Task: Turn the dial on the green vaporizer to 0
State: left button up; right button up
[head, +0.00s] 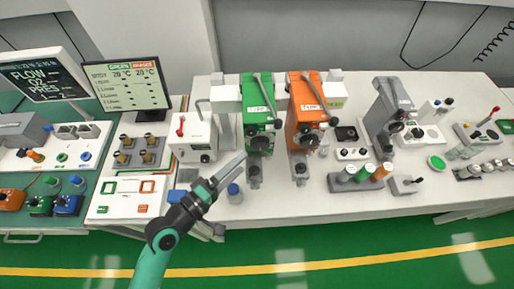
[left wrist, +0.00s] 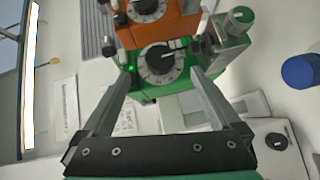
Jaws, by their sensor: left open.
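The green vaporizer (head: 257,100) stands on the white bench left of the orange vaporizer (head: 305,98). Its dark round dial (head: 261,143) is low on its front. My left gripper (head: 238,160) is just left of and in front of the dial in the head view. In the left wrist view its two fingers (left wrist: 160,85) are spread, with the dial between and beyond their tips. Nothing is held. My right gripper is not in view.
A blue-capped bottle (head: 234,193) stands close to my left gripper; its blue cap (left wrist: 299,71) shows in the wrist view. A white box with a red lever (head: 194,140) is to the left. The grey device (head: 386,115) is farther right.

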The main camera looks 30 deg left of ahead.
aim_at(260, 147)
pick_arm(q)
jog(key=w, duration=0.2)
jog(key=w+d, duration=0.1)
jog(key=w, duration=0.4)
jog(key=shift+w+d+f, duration=0.15)
jog(key=shift+w+f, duration=0.15)
